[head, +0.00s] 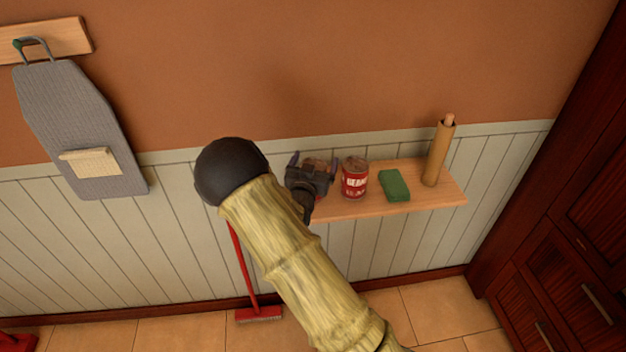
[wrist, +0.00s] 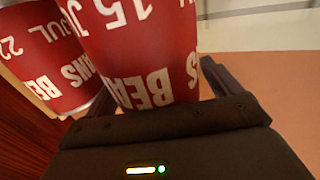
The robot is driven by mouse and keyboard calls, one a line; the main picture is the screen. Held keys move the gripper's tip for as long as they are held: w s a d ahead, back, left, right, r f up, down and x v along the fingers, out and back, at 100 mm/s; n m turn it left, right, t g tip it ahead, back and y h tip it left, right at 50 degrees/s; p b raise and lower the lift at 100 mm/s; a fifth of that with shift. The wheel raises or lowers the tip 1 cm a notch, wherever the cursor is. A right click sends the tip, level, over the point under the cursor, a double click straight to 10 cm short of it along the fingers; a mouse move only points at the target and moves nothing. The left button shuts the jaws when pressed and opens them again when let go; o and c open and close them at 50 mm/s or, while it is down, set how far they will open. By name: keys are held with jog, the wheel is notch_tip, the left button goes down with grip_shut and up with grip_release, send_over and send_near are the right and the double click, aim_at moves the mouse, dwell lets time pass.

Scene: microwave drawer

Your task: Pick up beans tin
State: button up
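Two red tins with white BEANS lettering show in the wrist view. One beans tin (wrist: 140,50) stands between my fingers, and the other tin (wrist: 48,55) is beside it at the left. In the head view, the second tin (head: 355,180) stands upright on a wooden shelf (head: 430,198). The nearer tin (head: 318,163) is mostly hidden behind my gripper (head: 313,167). My gripper (wrist: 155,85) is open around this tin, with a gap at the right finger. Contact at the left finger cannot be told.
A green sponge (head: 394,186) and an upright rolling pin (head: 439,150) are on the shelf to the right. An ironing board (head: 75,125) hangs at the left. Dark cabinets (head: 570,230) stand at the right.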

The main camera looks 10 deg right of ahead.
jog(key=c, duration=1.4)
jog(key=shift+o, duration=0.2)
jog(key=shift+r, duration=0.1)
notch_tip(320, 180, up, 10)
jog(key=shift+b, duration=0.55)
